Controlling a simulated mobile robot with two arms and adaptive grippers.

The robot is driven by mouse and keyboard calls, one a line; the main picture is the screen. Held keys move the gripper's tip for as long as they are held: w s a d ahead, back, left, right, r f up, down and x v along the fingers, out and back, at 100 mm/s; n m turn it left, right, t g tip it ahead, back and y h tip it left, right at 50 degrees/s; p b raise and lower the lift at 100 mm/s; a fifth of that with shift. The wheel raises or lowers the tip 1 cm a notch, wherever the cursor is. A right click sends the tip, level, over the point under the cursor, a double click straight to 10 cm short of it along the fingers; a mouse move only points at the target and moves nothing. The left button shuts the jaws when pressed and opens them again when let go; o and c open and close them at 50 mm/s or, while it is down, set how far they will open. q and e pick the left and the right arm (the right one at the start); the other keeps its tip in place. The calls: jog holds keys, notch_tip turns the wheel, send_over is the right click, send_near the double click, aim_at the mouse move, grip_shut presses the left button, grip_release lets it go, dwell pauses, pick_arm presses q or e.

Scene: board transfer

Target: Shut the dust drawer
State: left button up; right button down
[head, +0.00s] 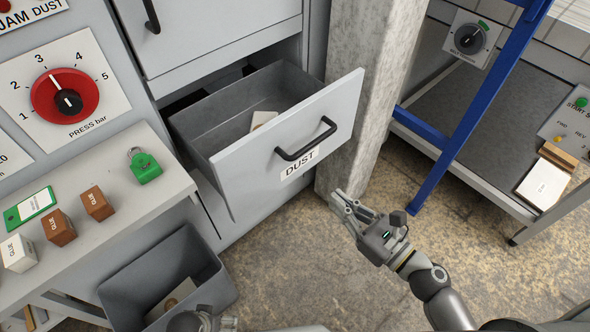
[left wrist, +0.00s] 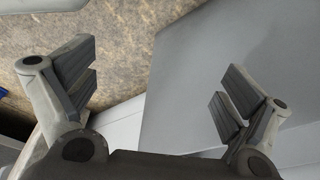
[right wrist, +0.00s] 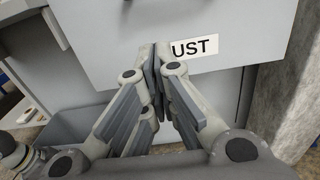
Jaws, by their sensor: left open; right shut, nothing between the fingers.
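The dust drawer (head: 325,115) is pulled well out of the grey cabinet, with a black handle (head: 306,140) and a DUST label (head: 299,166) on its front. A small pale block (head: 262,119) lies inside. My right gripper (head: 340,203) is shut and empty, in front of and below the drawer front in the head view. In the right wrist view, its fingertips (right wrist: 154,52) overlap the drawer front (right wrist: 120,30) beside the label; I cannot tell whether they touch. My left gripper (left wrist: 150,95) is open and empty in its wrist view, near a plain grey panel.
A concrete pillar (head: 350,165) stands right of the drawer. A grey bin (head: 205,290) sits on the floor below the shelf. The shelf (head: 100,230) holds a green padlock (head: 144,166) and several small boxes. A blue post (head: 470,110) rises at right.

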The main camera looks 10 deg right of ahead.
jog(key=p, duration=0.2)
send_near(297, 165)
jog(key=w+a+r, duration=0.4)
jog(key=a+r, duration=0.1)
pick_arm(q)
jog(key=s+f, duration=0.4)
jog(key=f, duration=0.1)
jog(key=shift+a+f, duration=0.3)
pick_arm(e)
jog(key=shift+w+a+f, duration=0.25)
jog(key=shift+a+f, duration=0.05)
jog(key=shift+a, duration=0.3)
jog(key=shift+w, duration=0.1)
